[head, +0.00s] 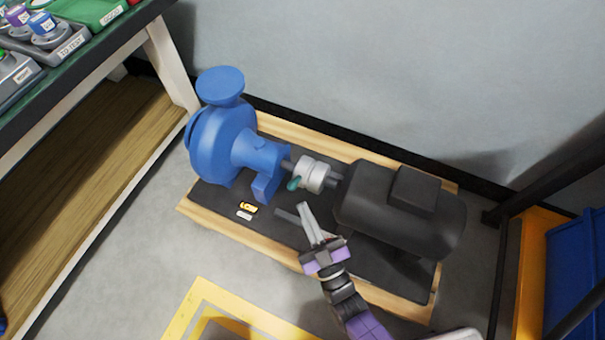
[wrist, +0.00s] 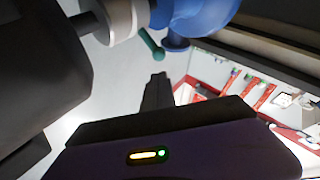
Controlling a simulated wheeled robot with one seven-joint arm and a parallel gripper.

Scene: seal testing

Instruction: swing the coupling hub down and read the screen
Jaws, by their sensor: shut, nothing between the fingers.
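The coupling hub (head: 314,174) is a pale silver cylinder on the shaft between the blue pump (head: 222,142) and the dark grey motor (head: 400,215). A short teal lever (head: 294,184) sticks out from the hub toward the pump side. My gripper (head: 305,207) is shut and empty, just below the hub and lever and apart from them. In the wrist view the hub (wrist: 120,18) and teal lever (wrist: 151,43) are at the top, beyond my closed fingers (wrist: 157,85). I cannot make out a screen in either view.
The pump and motor stand on a dark plate with a wooden frame (head: 195,216) on the floor. Small yellow (head: 249,207) and pale labels lie there. A green-topped bench (head: 90,60) with trays is at upper left. A blue bin (head: 580,270) stands at right.

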